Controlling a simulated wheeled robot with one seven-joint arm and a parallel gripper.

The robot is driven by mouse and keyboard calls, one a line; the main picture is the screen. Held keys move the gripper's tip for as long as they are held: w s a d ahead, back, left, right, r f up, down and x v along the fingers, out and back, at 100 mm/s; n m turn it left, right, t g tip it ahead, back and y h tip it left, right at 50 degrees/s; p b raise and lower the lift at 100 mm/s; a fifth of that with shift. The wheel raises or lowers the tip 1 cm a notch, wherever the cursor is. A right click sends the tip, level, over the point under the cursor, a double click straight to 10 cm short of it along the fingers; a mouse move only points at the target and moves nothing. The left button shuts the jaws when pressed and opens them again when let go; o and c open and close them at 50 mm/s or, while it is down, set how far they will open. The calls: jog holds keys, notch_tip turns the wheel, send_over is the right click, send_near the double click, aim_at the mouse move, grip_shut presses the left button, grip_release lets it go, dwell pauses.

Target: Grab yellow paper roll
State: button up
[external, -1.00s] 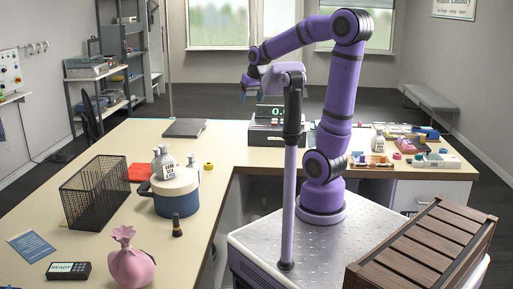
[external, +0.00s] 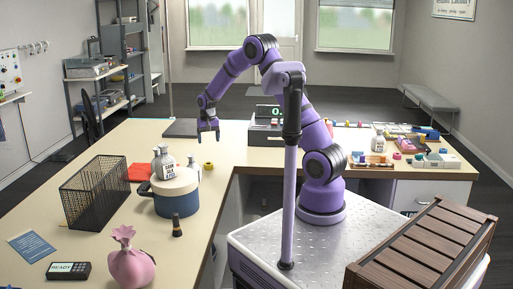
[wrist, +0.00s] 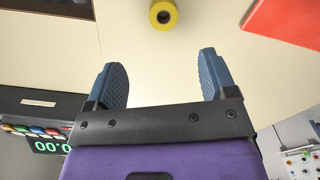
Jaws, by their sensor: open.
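My gripper (external: 209,137) hangs above the table, beyond the roll in the external view. In the wrist view my gripper (wrist: 163,80) has its two blue fingers spread wide with nothing between them. The roll is ahead of the fingertips and apart from them.
A red sheet (external: 142,172) and a black wire basket (external: 93,195) lie further left. A dark flat case (external: 185,128) is behind my gripper. A register (external: 268,128) with a green display stands to the right.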

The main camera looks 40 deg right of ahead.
aim_at(208, 163)
jog(key=f, duration=0.9)
jog(key=w+f, duration=0.1)
jog(key=f, duration=0.3)
jog(key=shift+a+f, duration=0.1)
jog(key=shift+f, duration=0.1)
jog(key=c, duration=1)
